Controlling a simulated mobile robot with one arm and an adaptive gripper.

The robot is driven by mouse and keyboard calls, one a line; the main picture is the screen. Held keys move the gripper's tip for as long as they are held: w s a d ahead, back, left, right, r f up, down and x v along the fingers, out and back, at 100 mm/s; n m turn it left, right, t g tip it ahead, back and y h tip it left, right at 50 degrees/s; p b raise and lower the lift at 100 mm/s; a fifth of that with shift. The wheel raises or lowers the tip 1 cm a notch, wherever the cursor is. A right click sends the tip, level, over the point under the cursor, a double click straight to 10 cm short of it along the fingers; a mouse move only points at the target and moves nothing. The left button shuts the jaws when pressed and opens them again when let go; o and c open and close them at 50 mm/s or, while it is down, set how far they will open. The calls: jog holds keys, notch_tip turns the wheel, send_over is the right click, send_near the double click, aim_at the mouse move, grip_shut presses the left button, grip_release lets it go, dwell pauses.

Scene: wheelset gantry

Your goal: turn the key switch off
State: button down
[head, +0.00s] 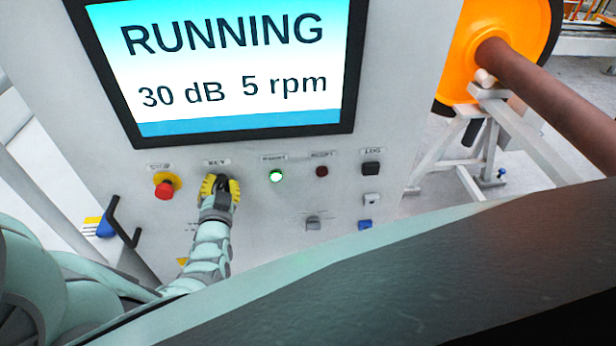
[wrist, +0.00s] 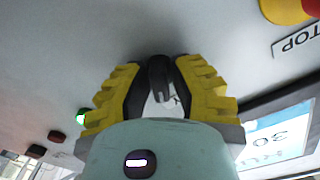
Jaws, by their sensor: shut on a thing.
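The key switch (wrist: 160,80) is a dark knob on the grey cabinet panel, seen in the wrist view between my fingers. My gripper (wrist: 160,88) has yellow ribbed fingers with dark inner pads, closed on the knob from both sides. In the head view my gripper (head: 220,188) is at the panel below a small label, and it hides the key switch there. The screen (head: 232,62) above reads RUNNING, 30 dB, 5 rpm. The switch's exact angle is hard to tell.
A red emergency stop (head: 165,189) on a yellow base sits left of my gripper. A lit green button (head: 276,176), a dark red button (head: 321,171) and a black switch (head: 371,168) are to the right. An orange wheel (head: 500,45) with a brown axle (head: 550,100) stands beyond.

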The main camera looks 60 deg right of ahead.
jog(key=shift+a+f+n+b, duration=0.15)
jog(key=shift+n+b, duration=0.3)
jog(key=shift+b, duration=1.05)
jog(key=shift+d+f+n+b, duration=0.1)
jog(key=shift+n+b, duration=0.3)
jog(key=shift+b, duration=1.05)
jog(key=shift+a+f+n+b, duration=0.15)
jog(key=shift+n+b, duration=0.3)
jog(key=shift+b, duration=1.05)
jog(key=n+b, duration=0.1)
jog(key=b, duration=0.2)
jog(key=shift+d, duration=0.15)
jog(key=n+b, duration=0.1)
jog(key=b, duration=0.1)
jog(key=shift+f+b, duration=0.1)
jog(key=shift+b, duration=0.25)
jog(key=n+b, duration=0.2)
jog(key=b, duration=0.1)
jog(key=shift+n, duration=0.3)
jog(key=n+b, duration=0.4)
jog(key=shift+r+n, duration=0.2)
jog(key=shift+n, duration=0.1)
